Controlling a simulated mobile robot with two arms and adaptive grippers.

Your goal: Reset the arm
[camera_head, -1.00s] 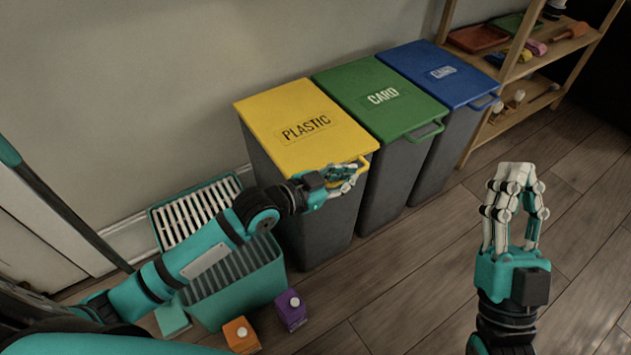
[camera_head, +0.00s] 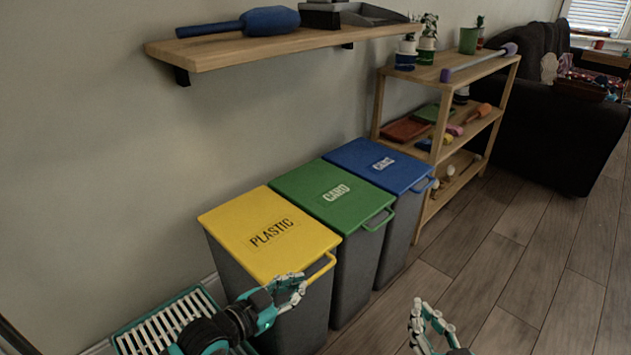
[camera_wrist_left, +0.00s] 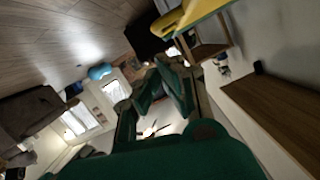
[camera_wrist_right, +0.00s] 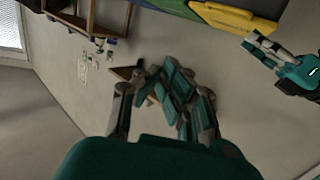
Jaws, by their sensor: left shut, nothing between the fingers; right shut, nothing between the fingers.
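My left gripper (camera_head: 287,290) is in front of the yellow-lidded plastic bin (camera_head: 270,235), close to its lid handle; I cannot tell whether it touches. It is shut and empty. Its fingers show in the left wrist view (camera_wrist_left: 165,85). My right gripper (camera_head: 428,318) is at the bottom edge of the head view, over the floor to the right of the bins. It is shut with nothing in it. Its fingers show in the right wrist view (camera_wrist_right: 165,90), where my left gripper (camera_wrist_right: 262,45) is also seen at the right.
The green card bin (camera_head: 335,192) and a blue-lidded bin (camera_head: 378,165) stand beside the plastic bin, lids closed. A teal slatted crate (camera_head: 170,318) is at lower left. A wall shelf (camera_head: 290,45) hangs above. A wooden rack (camera_head: 475,72) stands behind. The right floor is clear.

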